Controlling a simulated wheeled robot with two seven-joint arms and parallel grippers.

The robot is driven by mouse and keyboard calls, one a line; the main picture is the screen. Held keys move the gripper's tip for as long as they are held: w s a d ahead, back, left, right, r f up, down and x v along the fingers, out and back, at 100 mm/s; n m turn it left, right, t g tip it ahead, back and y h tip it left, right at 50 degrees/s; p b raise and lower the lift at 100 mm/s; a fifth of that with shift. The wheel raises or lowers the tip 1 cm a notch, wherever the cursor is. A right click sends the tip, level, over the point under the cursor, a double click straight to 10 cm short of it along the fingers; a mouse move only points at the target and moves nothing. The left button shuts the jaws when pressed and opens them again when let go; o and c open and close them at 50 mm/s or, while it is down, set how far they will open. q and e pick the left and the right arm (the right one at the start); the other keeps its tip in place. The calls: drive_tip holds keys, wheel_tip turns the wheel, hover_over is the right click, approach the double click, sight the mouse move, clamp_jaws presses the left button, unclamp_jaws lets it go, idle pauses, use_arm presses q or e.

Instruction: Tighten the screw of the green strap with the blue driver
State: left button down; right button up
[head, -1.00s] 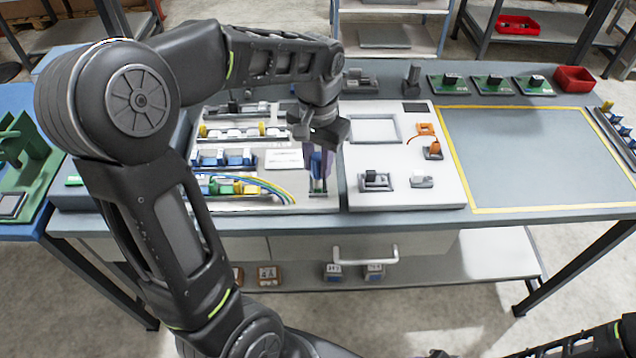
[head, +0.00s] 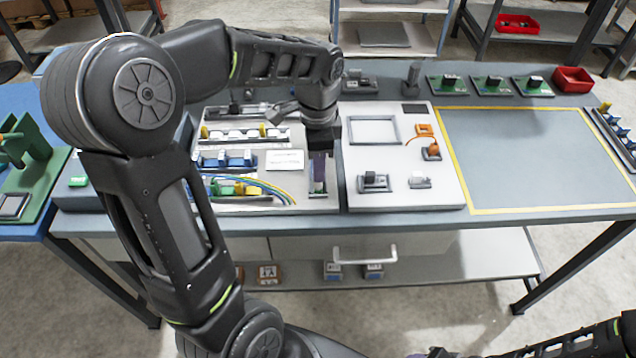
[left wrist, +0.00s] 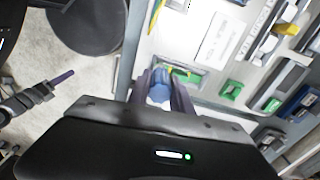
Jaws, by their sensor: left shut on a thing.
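My left gripper (head: 319,178) points down at the front right part of the white board, by a small grey holder. In the left wrist view its purple fingers (left wrist: 162,88) are shut on the blue driver (left wrist: 159,94); in the head view the fingers mostly hide the driver. Green pieces (head: 226,188) lie left of the gripper near curved coloured wires; green pieces (left wrist: 232,90) also show in the left wrist view. I cannot tell which is the green strap, and no screw can be made out. My right gripper (head: 432,353) barely shows at the bottom edge.
Blue blocks (head: 224,158) and a white label (head: 285,159) are on the board left of the gripper. A second white board (head: 447,190) with a grey frame and small fixtures lies to the right. The yellow-outlined area (head: 530,160) is clear.

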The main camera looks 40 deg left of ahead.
use_arm(q)
drive_tip(key=shift+m, duration=0.8)
drive_tip(key=m+p, duration=0.1)
drive_tip(key=m, duration=0.3)
drive_tip(key=shift+r, duration=0.1)
drive_tip(key=m, duration=0.3)
drive_tip(key=m+p, duration=0.1)
drive_tip(key=m, duration=0.3)
drive_tip(key=shift+p, duration=0.35)
drive_tip(key=m, duration=0.3)
drive_tip(key=shift+w, duration=0.1)
